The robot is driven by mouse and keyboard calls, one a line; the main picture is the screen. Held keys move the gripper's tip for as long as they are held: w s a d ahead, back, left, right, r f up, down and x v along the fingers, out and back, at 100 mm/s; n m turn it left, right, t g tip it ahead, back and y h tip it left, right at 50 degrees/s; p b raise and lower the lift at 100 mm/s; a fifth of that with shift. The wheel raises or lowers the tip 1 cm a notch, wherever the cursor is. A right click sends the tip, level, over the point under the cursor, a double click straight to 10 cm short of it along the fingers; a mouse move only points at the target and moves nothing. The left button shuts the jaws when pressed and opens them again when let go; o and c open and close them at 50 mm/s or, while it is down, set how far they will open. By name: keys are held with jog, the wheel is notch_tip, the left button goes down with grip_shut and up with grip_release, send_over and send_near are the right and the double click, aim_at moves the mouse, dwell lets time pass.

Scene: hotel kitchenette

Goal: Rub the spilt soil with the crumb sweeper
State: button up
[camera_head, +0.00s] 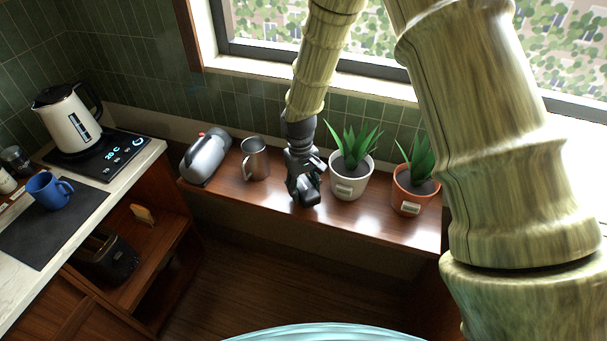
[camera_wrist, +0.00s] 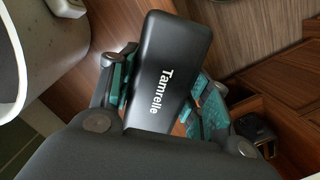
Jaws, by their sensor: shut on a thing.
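My gripper (camera_head: 304,186) is over the wooden ledge (camera_head: 228,185), between a steel mug (camera_head: 256,160) and a potted plant in a white pot (camera_head: 347,186). In the wrist view my gripper (camera_wrist: 165,92) has its teal pads on both sides of a black block lettered "Tamrelle", which I take to be the crumb sweeper (camera_wrist: 170,60). It is shut on this block. In the head view the block is hard to tell from the dark fingers. I cannot make out any spilt soil; my gripper and the block cover part of the ledge.
A plant in a terracotta pot (camera_head: 408,197) stands at the ledge's right. A grey flask-like object (camera_head: 205,156) lies at its left. A kettle (camera_head: 68,117) and a blue mug (camera_head: 48,190) are on the left counter. The ledge's front edge drops to the floor.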

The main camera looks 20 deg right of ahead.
jog(key=shift+r+p, duration=1.25)
jog(key=shift+r, duration=0.85)
